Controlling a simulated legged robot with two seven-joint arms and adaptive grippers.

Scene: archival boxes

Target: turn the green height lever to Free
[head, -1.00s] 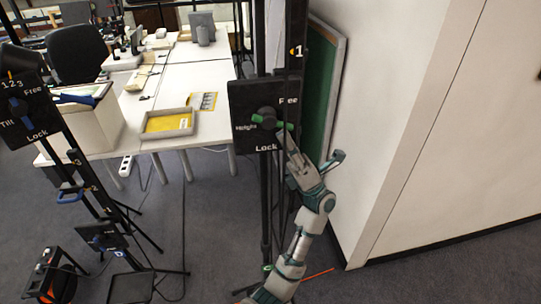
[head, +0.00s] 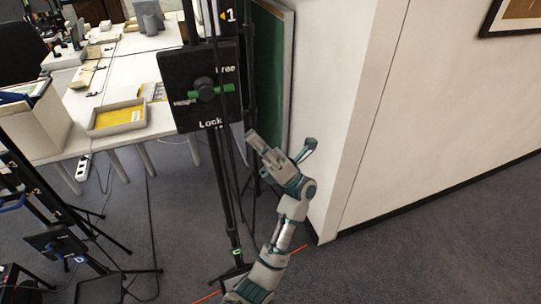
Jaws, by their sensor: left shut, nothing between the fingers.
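The green height lever (head: 223,90) is a bar on a dark knob on a black panel (head: 174,75). The panel is on a black stand. "Free" is at the panel's upper right, "Lock" at its bottom and "Height" at its left. The bar lies about level with the panel's top edge, its right end below "Free" and above "Lock". My left gripper (head: 252,140) is shut and empty, below and right of the panel, apart from the lever in the picture. My right gripper is not in view.
A green board (head: 268,85) leans by the white wall (head: 335,110) behind the stand. A second black stand (head: 45,180) is at the left. White tables (head: 110,85) with a tray (head: 117,117) are behind. Cables hang along the post. Grey floor is open at lower right.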

